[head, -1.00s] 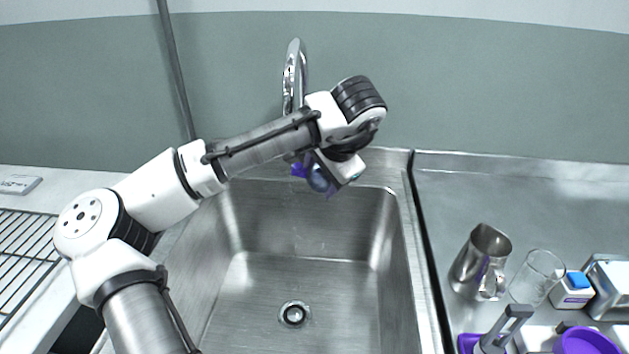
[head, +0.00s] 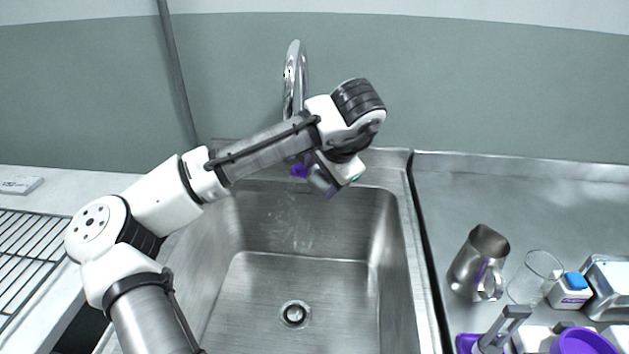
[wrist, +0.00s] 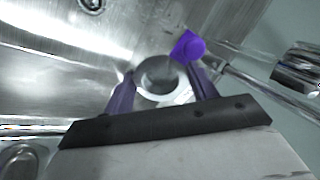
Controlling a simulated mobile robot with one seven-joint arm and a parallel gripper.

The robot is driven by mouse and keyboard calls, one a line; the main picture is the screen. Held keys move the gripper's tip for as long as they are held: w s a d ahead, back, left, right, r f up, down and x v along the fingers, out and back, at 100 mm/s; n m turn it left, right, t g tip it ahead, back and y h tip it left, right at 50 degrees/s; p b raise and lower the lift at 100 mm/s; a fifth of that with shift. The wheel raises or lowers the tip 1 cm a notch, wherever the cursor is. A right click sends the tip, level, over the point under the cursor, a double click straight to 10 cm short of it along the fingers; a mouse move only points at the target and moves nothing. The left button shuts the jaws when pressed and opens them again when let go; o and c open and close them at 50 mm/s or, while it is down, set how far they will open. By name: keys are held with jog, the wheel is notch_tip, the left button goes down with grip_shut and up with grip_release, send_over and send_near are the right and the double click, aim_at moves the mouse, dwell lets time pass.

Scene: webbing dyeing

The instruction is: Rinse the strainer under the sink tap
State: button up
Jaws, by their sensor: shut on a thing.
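The strainer, a small round metal cup with a purple knob, is held in my gripper (wrist: 161,88). In the wrist view the strainer's metal ring (wrist: 158,71) lies between the two purple fingers, with the purple knob (wrist: 188,46) beside it. In the head view my gripper (head: 325,182) hangs tilted over the back of the sink (head: 300,262); the purple knob (head: 299,170) shows at its left and my wrist hides most of the strainer. The curved chrome tap (head: 294,75) rises behind my arm, its lower part hidden. Pale streaks show below the strainer.
On the right counter stand a metal jug (head: 478,262), a clear glass (head: 528,287), a white box with a blue top (head: 570,288) and a purple bowl (head: 583,342). A wire rack (head: 25,245) lies at left. The sink's lower basin is clear.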

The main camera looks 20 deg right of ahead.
jog(key=s+d+p, duration=0.1)
jog(key=s, duration=0.7)
jog(key=shift+d, duration=0.3)
dwell(0.3)
jog(key=shift+r, duration=0.15)
dwell(1.0)
jog(key=s+r+p, duration=0.3)
jog(key=s+p, duration=0.1)
jog(key=p, duration=0.2)
jog(key=shift+s+d+r, duration=0.4)
jog(key=shift+d, duration=0.05)
dwell(0.5)
